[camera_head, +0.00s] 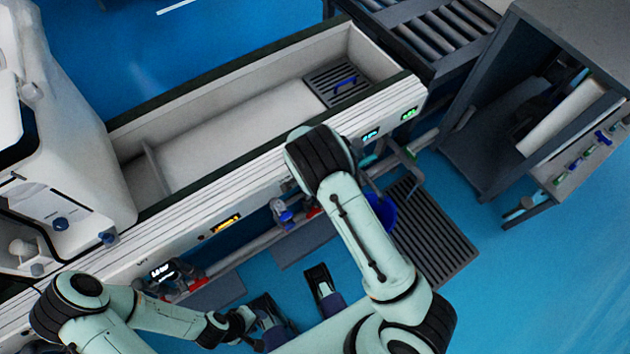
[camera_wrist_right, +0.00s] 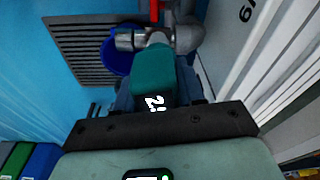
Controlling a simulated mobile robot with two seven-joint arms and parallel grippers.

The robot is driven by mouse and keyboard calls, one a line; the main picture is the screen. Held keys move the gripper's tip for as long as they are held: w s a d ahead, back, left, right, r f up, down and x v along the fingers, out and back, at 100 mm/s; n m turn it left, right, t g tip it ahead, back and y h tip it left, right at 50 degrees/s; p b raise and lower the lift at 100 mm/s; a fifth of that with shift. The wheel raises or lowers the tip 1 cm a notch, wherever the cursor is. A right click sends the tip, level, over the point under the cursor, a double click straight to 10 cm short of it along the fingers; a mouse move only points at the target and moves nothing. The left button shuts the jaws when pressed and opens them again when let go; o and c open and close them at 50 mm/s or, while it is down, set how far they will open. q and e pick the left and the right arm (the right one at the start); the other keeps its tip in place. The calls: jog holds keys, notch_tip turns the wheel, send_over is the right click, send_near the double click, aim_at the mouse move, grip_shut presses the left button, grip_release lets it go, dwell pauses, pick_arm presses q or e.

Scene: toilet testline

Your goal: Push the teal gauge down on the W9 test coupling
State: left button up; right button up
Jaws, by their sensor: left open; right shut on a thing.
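The teal gauge (camera_wrist_right: 152,68) shows in the right wrist view, its small lit display facing the camera. My right gripper (camera_wrist_right: 155,92) is shut on it; the fingers are mostly hidden behind the gauge and the wrist plate. The gauge's far end meets the grey metal coupling (camera_wrist_right: 150,39); I cannot tell how far it is seated.
A blue bucket (camera_wrist_right: 112,57) stands below the coupling on a floor grate (camera_head: 436,237). The white bench side (camera_wrist_right: 255,65) rises close beside the right gripper. Other pipe fittings (camera_head: 285,214) line the bench front. A grey cabinet (camera_head: 480,150) stands at right.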

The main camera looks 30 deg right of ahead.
jog(key=shift+f, duration=0.25)
jog(key=o, duration=1.2)
jog(key=shift+r, duration=0.1)
jog(key=r+p, duration=0.1)
jog(key=r, duration=0.3)
jog(key=a+r+p, duration=0.1)
jog(key=r, duration=0.3)
jog(key=a+r+p, duration=0.1)
jog(key=r, duration=0.4)
jog(key=shift+s+r, duration=0.1)
jog(key=shift+s, duration=0.2)
